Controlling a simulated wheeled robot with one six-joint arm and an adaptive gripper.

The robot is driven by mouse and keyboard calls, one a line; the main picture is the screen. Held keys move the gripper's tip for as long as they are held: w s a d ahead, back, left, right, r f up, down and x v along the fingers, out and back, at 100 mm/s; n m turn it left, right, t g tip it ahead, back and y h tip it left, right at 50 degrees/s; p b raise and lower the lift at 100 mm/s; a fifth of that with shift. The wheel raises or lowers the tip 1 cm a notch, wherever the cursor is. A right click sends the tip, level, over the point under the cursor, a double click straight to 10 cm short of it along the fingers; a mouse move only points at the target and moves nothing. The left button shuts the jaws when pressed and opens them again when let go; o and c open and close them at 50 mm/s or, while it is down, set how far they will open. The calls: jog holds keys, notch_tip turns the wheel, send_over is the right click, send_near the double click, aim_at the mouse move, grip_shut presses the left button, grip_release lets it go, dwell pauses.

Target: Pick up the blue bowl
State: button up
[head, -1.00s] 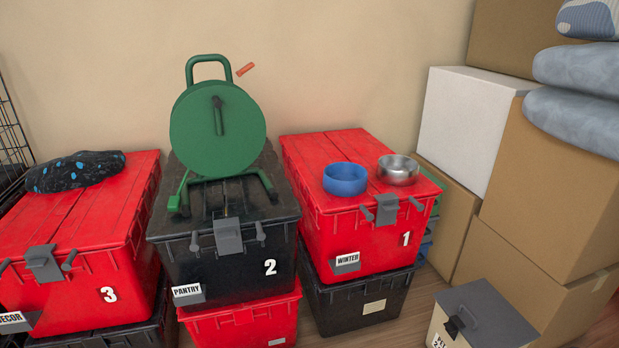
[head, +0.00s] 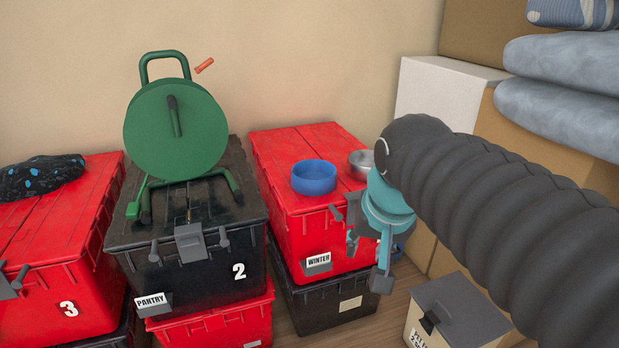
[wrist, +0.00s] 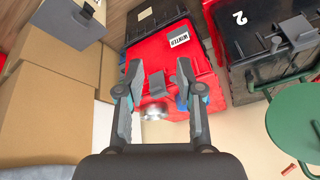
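The blue bowl (head: 314,178) stands upright on the red lid of the WINTER tote (head: 272,150). In the wrist view only blue slivers of the bowl (wrist: 182,103) show, mostly hidden behind the right finger. A metal bowl (head: 361,164) stands to its right on the same lid, partly covered by my arm. In the wrist view the metal bowl (wrist: 153,111) shows between the fingers. My gripper (head: 368,248) is at the tote's front right, right of and apart from the blue bowl. It also shows in the wrist view (wrist: 160,72), fingers spread and empty.
A green reel (head: 177,130) stands on the black PANTRY tote (head: 125,235) to the left. A tote latch (wrist: 157,84) lies between the fingers in the wrist view. Cardboard boxes (head: 500,110) crowd the right. A grey-lidded box (head: 455,310) sits low in front.

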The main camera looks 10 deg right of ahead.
jog(key=w+a+r+m+g+p, duration=0.1)
jog(key=w+r+m, duration=0.35)
jog(key=w, duration=0.45)
jog(key=w+r+m+g+p, duration=0.1)
jog(key=w+r+m, duration=0.3)
jog(key=w, duration=0.6)
jog(key=m+g, duration=0.3)
jog(key=m, duration=0.5)
send_over(313, 180)
jog(key=f, duration=1.2)
jog(key=shift+w+d+f+b, duration=0.1)
jog(key=shift+w+d+b, duration=0.05)
jog(key=shift+w+b, duration=0.15)
jog(key=shift+s+f+b, duration=0.2)
jog(key=shift+f+b, duration=0.5)
jog(key=shift+f, duration=1.95)
grip_shut()
